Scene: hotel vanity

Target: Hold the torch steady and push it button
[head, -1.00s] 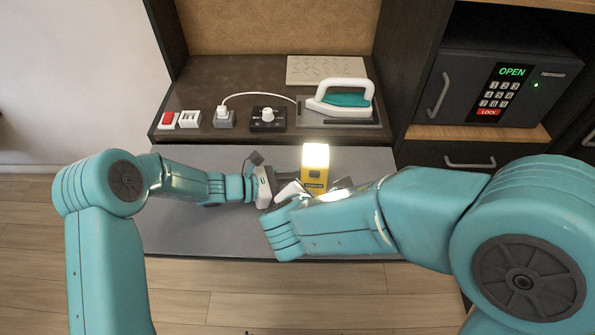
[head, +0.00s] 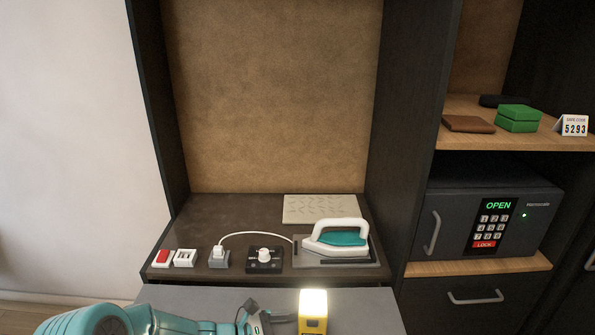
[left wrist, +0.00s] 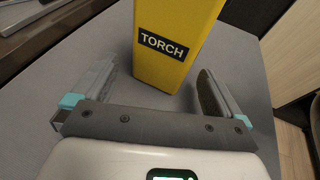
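The yellow torch (head: 313,325) stands upright at the bottom edge of the head view, its top glowing white. Its lower part is cut off there. In the left wrist view the torch (left wrist: 175,30) shows its yellow body and a black TORCH label. My left gripper (left wrist: 155,80) is open, with one finger on each side of the torch's lower part and visible gaps between the fingers and the body. In the head view the left gripper (head: 275,318) is at the torch's left side. My right gripper is not in view. No button is visible on the torch.
Behind the grey surface (head: 220,294) is a dark counter (head: 215,205) with a red switch (head: 162,257), a plug (head: 219,256), a knob box (head: 264,259) and an iron (head: 338,240). A safe (head: 440,210) reading OPEN stands at the right.

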